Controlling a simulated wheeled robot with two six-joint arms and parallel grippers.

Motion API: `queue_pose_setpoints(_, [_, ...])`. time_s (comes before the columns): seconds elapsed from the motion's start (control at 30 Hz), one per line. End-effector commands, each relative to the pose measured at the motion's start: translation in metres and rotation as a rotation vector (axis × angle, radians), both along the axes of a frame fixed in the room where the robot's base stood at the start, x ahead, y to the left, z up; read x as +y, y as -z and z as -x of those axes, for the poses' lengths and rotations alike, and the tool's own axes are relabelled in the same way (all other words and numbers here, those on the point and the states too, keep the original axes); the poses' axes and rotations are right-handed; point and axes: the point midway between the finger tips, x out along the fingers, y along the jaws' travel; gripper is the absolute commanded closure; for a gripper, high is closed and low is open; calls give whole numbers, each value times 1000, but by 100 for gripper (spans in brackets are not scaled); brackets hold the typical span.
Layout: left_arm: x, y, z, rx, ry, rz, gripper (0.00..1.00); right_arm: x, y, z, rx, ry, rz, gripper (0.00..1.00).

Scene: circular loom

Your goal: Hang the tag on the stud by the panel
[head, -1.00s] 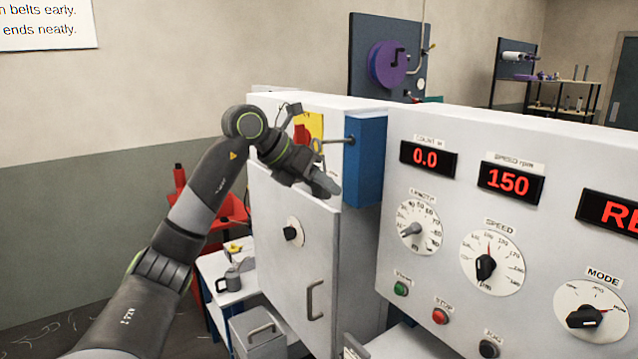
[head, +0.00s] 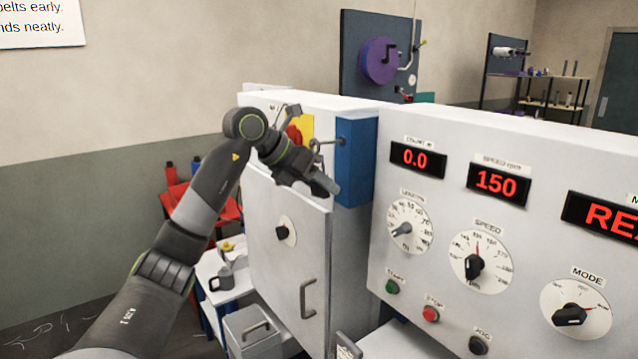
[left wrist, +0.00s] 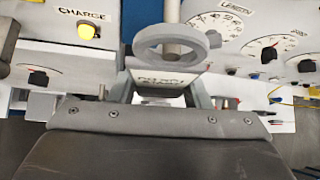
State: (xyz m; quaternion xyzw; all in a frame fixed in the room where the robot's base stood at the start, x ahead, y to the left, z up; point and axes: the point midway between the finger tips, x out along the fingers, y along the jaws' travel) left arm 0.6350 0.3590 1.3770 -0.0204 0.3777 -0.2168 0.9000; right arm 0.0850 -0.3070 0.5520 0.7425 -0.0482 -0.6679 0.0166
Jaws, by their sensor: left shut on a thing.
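My left gripper (head: 328,184) is in front of the blue box on the machine. It also shows in the left wrist view (left wrist: 158,105), shut on the tag (left wrist: 168,80), a pale plate with dark lettering that is hard to read. A thick grey ring (left wrist: 178,42) stands above the plate. A pale post shows behind and through the ring; I cannot tell whether the ring is around it. The tag cannot be made out there. My right gripper is out of view.
The white control panel (head: 440,250) with dials and red displays stands close on the right. A white cabinet door (head: 285,255) with a handle is below my gripper. A yellow lamp (left wrist: 86,31) labelled CHARGE shows in the left wrist view. A grey box (head: 255,330) is low left.

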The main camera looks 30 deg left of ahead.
Motion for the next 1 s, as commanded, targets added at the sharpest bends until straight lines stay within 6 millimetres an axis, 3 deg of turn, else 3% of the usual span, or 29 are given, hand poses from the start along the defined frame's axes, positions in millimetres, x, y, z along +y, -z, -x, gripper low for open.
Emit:
queue_pose_setpoints(0.77, [-1,5,-4,1,0,0,84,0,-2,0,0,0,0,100])
queue_pose_setpoints(0.8, [-2,5,-4,2,0,0,52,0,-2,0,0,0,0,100])
queue_pose_setpoints(0.93, [-2,4,-4,1,0,0,35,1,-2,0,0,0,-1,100])
queue_pose_setpoints(1.0, [-2,4,-4,1,0,0,31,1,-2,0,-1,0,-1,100])
